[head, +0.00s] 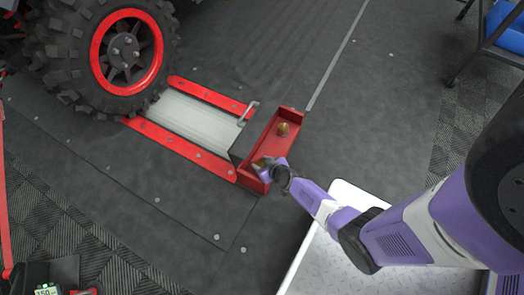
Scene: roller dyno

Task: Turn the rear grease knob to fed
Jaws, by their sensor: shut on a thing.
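A red open-topped housing (268,140) sits at the right end of the roller bed. One brass knob (284,129) stands in its far part, clear of my gripper. My gripper (262,166) is at the near end of the housing, shut on a second brass knob (257,164), which is mostly hidden by the fingers. The turn position of the held knob cannot be made out. No labels that tell rear from front or mark "fed" can be read.
A large tyre with a red rim (125,50) stands at upper left. A blue bin on a stand (508,28) is at upper right. The dark floor between is clear.

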